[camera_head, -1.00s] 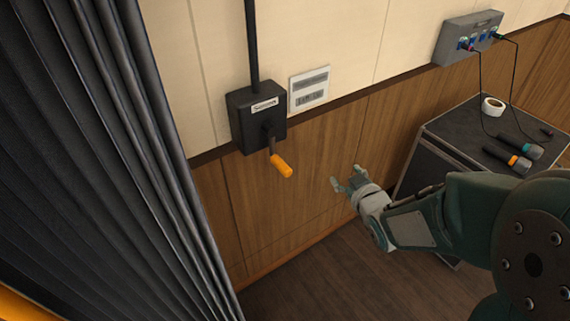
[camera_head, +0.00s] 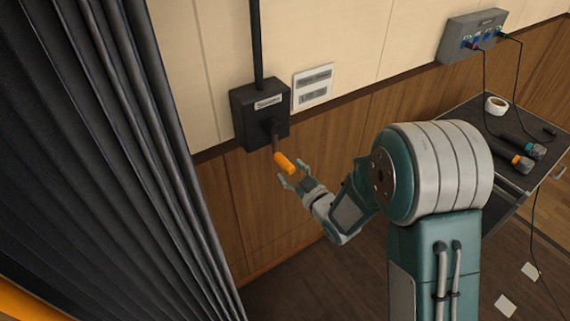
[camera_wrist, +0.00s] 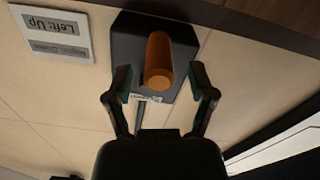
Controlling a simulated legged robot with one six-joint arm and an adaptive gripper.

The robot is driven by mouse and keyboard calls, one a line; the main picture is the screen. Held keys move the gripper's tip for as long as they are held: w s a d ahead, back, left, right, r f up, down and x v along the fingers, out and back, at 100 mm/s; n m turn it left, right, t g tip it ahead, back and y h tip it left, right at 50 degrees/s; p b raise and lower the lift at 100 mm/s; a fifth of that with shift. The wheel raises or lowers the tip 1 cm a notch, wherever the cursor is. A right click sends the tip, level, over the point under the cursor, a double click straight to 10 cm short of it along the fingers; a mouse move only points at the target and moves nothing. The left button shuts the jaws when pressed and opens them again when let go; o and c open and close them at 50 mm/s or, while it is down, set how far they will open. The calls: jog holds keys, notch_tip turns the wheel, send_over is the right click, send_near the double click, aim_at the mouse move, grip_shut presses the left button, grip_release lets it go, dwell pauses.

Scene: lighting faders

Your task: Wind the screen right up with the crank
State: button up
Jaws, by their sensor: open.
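The crank's orange handle (camera_head: 284,163) hangs at the lower end of its short dark arm, below the black crank box (camera_head: 260,115) on the wall. My gripper (camera_head: 295,175) is open beside the handle in the head view. In the wrist view the orange handle (camera_wrist: 159,62) points toward the camera, between the two spread fingers of my gripper (camera_wrist: 160,90). The fingers show a gap on both sides of it. The crank box (camera_wrist: 125,45) is behind it.
A sign (camera_head: 312,87) beside the box reads "Left: Up" in the wrist view (camera_wrist: 55,30). A dark curtain (camera_head: 120,150) hangs at left. At right a black case (camera_head: 515,120) holds tape and two microphones, under a wall socket panel (camera_head: 472,36) with cables.

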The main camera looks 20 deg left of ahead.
jog(key=shift+x, duration=1.45)
grip_shut()
jog(key=shift+w+d, duration=0.1)
